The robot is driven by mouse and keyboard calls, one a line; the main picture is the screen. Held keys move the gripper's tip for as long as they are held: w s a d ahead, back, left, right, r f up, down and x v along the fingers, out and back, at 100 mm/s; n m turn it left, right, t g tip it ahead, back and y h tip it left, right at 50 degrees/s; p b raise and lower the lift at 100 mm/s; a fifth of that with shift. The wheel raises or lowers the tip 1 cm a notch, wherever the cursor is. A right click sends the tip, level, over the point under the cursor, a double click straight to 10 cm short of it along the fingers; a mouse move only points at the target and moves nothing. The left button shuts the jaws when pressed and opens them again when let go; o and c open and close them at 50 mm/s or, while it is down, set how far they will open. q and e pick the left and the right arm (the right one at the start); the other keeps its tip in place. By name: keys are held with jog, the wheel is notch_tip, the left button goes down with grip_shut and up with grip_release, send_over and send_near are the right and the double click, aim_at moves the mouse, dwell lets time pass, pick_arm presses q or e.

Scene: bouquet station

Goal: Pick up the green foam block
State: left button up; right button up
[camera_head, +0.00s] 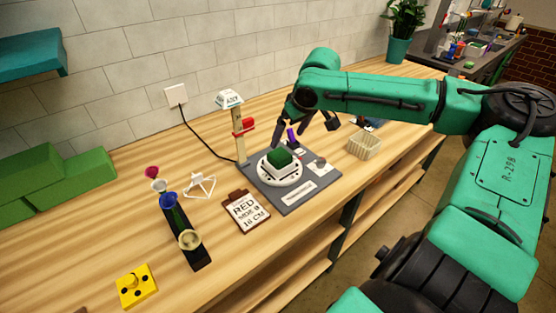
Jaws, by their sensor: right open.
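A small dark green block (279,159) sits in a white holder on a round white turntable (279,178), on a dark grey base board (296,206). It looks like the green foam block. My right gripper (304,132) is open and empty, with its black fingers pointing down just above and behind the block, apart from it. A purple item (292,139) shows by the fingers. My left gripper is out of view.
A wooden post (239,140) with a red clip stands left of the turntable. A clipboard (245,209), flowers in a black rack (184,236), a yellow block (136,285) and a beige basket (364,145) stand around. Large green blocks (75,176) lie far left.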

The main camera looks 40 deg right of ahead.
aim_at(280, 154)
jog(key=x, duration=0.9)
jog(key=shift+w+d+f+p, duration=0.15)
jog(key=shift+d+f+p, duration=0.05)
jog(key=shift+f+p, duration=0.15)
jog(key=shift+r, duration=0.15)
jog(key=c, duration=1.5)
